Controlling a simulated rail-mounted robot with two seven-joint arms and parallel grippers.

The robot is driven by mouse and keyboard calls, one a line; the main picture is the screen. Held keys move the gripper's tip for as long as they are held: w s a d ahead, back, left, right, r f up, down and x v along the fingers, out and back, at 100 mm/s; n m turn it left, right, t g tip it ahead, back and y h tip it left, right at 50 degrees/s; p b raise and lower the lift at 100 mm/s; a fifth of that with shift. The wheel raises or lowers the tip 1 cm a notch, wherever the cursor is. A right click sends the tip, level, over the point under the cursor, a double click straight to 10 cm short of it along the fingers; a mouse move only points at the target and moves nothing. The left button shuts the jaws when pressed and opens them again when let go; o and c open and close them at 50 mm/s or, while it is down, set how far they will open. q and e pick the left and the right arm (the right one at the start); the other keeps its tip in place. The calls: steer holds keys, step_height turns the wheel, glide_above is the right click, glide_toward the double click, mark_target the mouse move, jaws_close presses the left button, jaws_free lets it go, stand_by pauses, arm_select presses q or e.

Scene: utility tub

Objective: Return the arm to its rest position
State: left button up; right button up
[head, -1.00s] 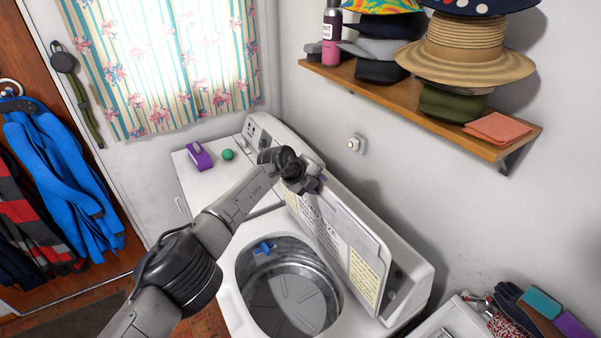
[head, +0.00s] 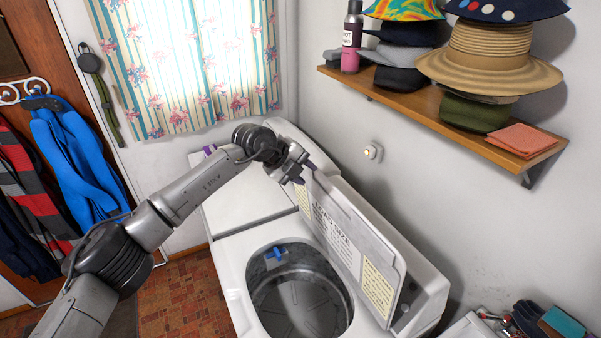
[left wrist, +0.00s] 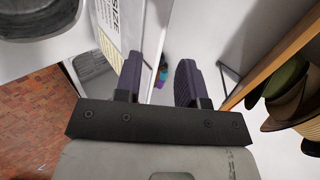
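My left arm comes in from the left in the head view and reaches over the machines. Its gripper (head: 302,172) is at the upper edge of the washer's raised lid (head: 345,240); whether it touches cannot be told. In the left wrist view the two dark fingers (left wrist: 161,82) stand apart with nothing between them. The open top-loading washer (head: 235,285) shows its metal drum with a blue piece (head: 275,253) at the rim. My right gripper is not in view.
A wooden shelf (head: 440,115) with stacked hats, a bottle and a folded orange cloth is on the right wall. A white machine (head: 250,205) stands behind the washer. Jackets (head: 75,165) hang at left. A basin with items (head: 475,325) is at lower right.

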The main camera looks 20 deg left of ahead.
arm_select(q)
steer(key=shift+s+a+r, duration=0.25)
steer(key=shift+r, duration=0.1)
